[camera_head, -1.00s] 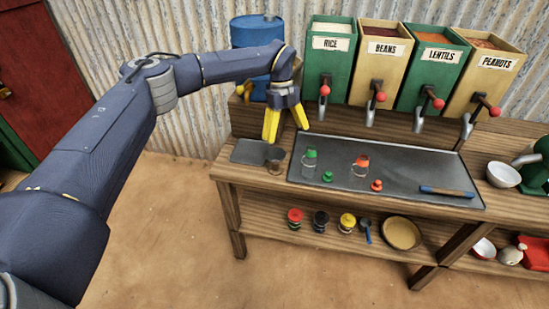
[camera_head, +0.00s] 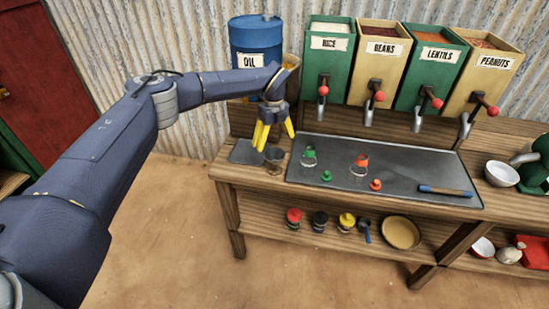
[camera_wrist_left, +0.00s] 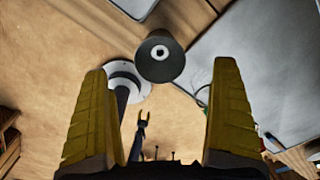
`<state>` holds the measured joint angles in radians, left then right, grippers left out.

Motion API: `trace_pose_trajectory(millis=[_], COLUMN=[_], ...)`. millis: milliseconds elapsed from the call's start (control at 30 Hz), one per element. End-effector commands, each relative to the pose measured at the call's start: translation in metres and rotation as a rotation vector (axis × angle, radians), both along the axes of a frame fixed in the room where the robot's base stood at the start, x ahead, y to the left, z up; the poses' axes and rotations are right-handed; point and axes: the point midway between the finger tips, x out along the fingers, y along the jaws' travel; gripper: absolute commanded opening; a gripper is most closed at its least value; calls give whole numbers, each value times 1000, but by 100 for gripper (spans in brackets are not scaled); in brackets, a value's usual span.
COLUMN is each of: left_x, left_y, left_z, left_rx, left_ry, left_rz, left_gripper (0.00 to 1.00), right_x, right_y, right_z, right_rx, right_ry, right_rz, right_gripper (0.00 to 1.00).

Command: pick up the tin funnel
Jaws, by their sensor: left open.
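The tin funnel (camera_head: 274,159) is a small dark grey metal cone near the left end of the wooden counter, between a small grey plate and the long grey tray. In the left wrist view the funnel (camera_wrist_left: 160,60) shows as a dark cone with a pale ring and dark hole, in line with the gap between the fingers. My left gripper (camera_head: 274,141) has yellow fingers, open and pointing down just above and behind the funnel. No contact is visible. The fingers also show spread and empty in the left wrist view (camera_wrist_left: 160,78).
The grey tray (camera_head: 400,181) holds clear jars with green and red parts, small stoppers and a blue-handled tool. A blue oil drum (camera_head: 250,42) and labelled dispensers (camera_head: 327,75) stand behind. A small grey plate (camera_head: 246,151) lies left of the funnel.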

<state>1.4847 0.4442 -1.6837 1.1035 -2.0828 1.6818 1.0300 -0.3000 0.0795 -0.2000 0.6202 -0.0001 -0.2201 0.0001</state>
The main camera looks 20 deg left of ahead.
Motion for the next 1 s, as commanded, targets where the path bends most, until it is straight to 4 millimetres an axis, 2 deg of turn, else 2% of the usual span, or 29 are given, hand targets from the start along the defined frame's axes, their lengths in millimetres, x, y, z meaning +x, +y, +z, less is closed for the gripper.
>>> trace_pose_trajectory(millis=[100, 433, 800, 1000], left_x=[0, 0, -1, 0], left_y=[-1, 0, 0, 1], left_z=[-9, -21, -62, -65], left_rx=[-1, 0, -1, -1], left_ry=[1, 0, 0, -1], left_rz=[0, 0, 0, -1], left_gripper=[95, 95, 95, 95], right_x=[0, 0, 0, 0], right_y=[0, 0, 0, 0], right_z=[0, 0, 0, 0], right_rx=[0, 0, 0, 0], right_ry=[0, 0, 0, 0], right_rz=[0, 0, 0, 0], right_gripper=[44, 44, 44, 44])
